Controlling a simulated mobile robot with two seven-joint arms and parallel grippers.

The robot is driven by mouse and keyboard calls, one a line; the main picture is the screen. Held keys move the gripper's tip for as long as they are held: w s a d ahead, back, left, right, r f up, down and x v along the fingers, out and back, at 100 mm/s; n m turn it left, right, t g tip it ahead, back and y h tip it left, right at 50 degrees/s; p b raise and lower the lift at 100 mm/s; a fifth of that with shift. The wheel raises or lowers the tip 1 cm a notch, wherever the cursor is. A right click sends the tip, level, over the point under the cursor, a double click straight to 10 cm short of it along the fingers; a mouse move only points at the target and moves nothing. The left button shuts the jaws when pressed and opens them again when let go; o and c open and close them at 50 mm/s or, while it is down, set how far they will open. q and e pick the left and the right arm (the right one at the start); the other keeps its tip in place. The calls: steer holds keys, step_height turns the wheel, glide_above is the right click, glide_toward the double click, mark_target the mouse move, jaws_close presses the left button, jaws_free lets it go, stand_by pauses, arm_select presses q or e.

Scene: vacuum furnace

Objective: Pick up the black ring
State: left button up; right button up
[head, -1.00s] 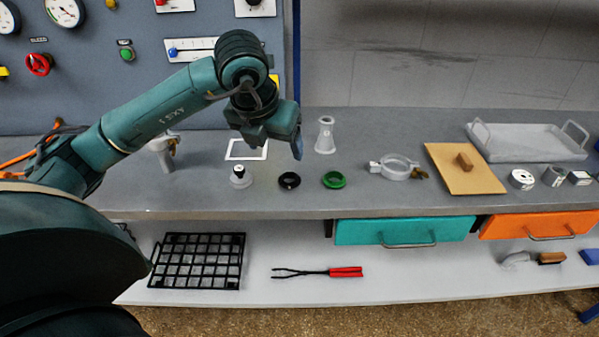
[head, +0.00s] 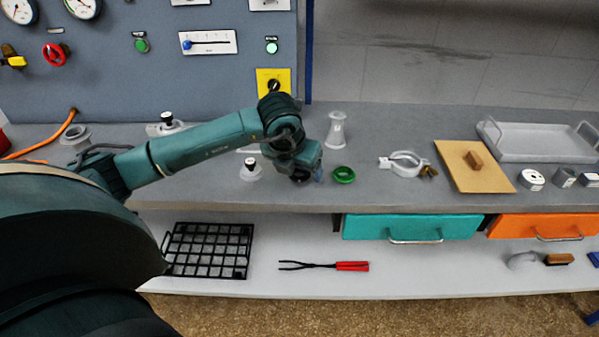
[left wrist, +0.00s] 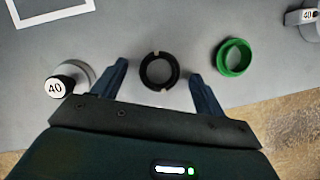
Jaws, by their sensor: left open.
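The black ring (left wrist: 159,71) lies flat on the grey bench top in the left wrist view. It is between the two fingers of my left gripper (left wrist: 158,82), with a gap visible on each side. The gripper is open and empty. In the head view the left gripper (head: 308,176) is low over the bench, and the ring (head: 299,177) is mostly hidden behind it. A green ring (left wrist: 234,57) lies just to the right, also seen in the head view (head: 343,174). My right gripper is in neither view.
A white flared piece (head: 336,130), a clamp (head: 403,163) and a tan board (head: 490,178) are further along the bench. A black rack (head: 208,251) and red-handled tongs (head: 350,266) lie on the lower shelf.

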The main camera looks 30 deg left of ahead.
arm_select(q)
steer(key=c, duration=1)
steer(key=shift+r, duration=0.15)
